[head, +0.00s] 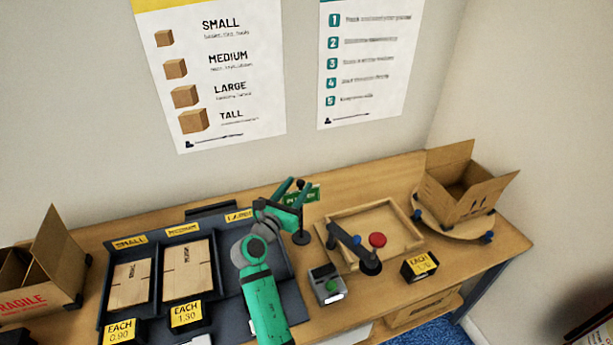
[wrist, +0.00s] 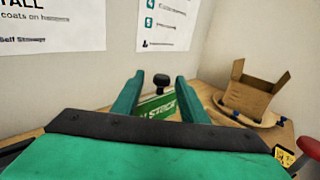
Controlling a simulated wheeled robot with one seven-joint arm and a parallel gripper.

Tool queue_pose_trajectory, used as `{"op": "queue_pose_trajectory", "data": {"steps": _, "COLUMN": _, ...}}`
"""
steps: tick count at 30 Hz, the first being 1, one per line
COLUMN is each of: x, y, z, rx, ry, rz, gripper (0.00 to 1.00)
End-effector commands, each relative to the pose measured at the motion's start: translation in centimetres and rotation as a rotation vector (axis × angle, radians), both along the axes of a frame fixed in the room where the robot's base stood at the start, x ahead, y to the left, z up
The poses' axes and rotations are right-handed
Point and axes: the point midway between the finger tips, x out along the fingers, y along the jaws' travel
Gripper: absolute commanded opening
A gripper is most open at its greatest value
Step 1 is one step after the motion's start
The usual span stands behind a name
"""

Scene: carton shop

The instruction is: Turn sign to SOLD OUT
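The sign (head: 311,194) is a small green plate on a dark post with a round black base, standing on the bench near its back edge. In the wrist view the sign (wrist: 157,106) shows a green face with white letters, partly hidden, of which "STOCK" can be read. A black knob (wrist: 161,80) tops its post. My gripper (head: 293,184) is at the sign in the head view. In the wrist view my gripper (wrist: 159,82) is open, with one green finger on each side of the knob. I cannot tell whether either finger touches it.
A grey rack (head: 98,301) with flat cartons stands left of my arm.

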Motion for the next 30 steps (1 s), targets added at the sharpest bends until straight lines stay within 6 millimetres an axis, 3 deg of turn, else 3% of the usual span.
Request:
{"op": "queue_pose_trajectory", "data": {"steps": 3, "x": 2.0, "y": -1.3, "z": 0.1, "rx": 0.000, "ry": -0.001, "rz": -0.006, "gripper": 0.40}}
{"op": "queue_pose_trajectory", "data": {"steps": 10, "x": 4.5, "y": -2.8, "z": 0.0, "rx": 0.000, "ry": -0.001, "rz": -0.007, "gripper": 0.40}}
{"op": "queue_pose_trajectory", "data": {"steps": 23, "x": 5.3, "y": -3.2, "z": 0.0, "rx": 0.001, "ry": 0.000, "rz": -0.006, "gripper": 0.40}}
{"op": "queue_pose_trajectory", "data": {"steps": 28, "x": 5.3, "y": -3.2, "z": 0.0, "rx": 0.001, "ry": 0.000, "rz": -0.006, "gripper": 0.01}}
{"op": "queue_pose_trajectory", "data": {"steps": 30, "x": 5.3, "y": -3.2, "z": 0.0, "rx": 0.001, "ry": 0.000, "rz": -0.006, "gripper": 0.00}}
